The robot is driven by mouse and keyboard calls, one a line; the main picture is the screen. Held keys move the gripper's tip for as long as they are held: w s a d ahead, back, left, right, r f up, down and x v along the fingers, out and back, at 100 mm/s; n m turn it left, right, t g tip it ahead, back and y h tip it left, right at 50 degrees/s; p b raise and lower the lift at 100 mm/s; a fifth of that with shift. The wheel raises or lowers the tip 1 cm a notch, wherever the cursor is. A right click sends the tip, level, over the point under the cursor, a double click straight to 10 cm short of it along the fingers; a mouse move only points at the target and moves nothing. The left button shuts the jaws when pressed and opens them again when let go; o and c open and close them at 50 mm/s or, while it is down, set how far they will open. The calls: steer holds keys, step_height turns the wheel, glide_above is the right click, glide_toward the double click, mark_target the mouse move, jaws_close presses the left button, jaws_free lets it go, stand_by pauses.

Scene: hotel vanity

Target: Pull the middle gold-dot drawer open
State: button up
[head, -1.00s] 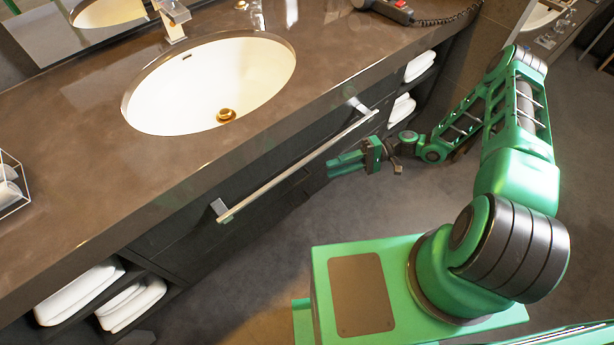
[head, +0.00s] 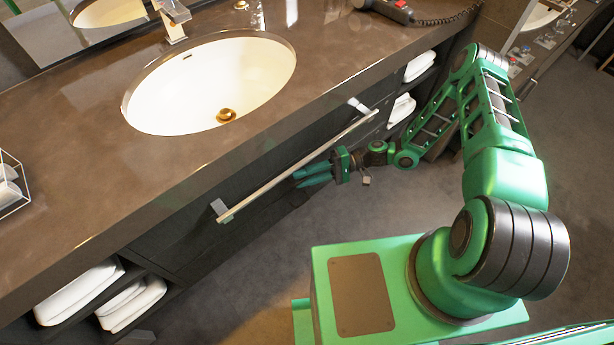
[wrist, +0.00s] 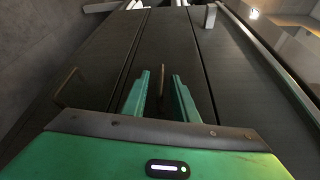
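My gripper (head: 315,174) is in front of the dark vanity front, below the silver towel bar. Its two green fingers (wrist: 160,100) are apart in the wrist view. A thin brownish handle (wrist: 158,82) shows in the gap between them, on the middle dark drawer front (wrist: 152,45). I cannot tell whether the fingers touch it. Another similar handle (wrist: 66,84) is on the panel at the left of the wrist view. No gold dot is visible in either view. The drawer looks shut, though the head view partly hides its front.
The silver towel bar (head: 290,172) runs along the vanity front, just above my gripper. The brown countertop (head: 90,150) with its white sink (head: 215,85) overhangs it. Towels (head: 130,300) lie on the open shelves at the lower left. Grey floor is clear before the vanity.

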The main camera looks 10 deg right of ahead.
jaws_close()
steer(key=shift+d+f, duration=0.1)
stand_by(1.2)
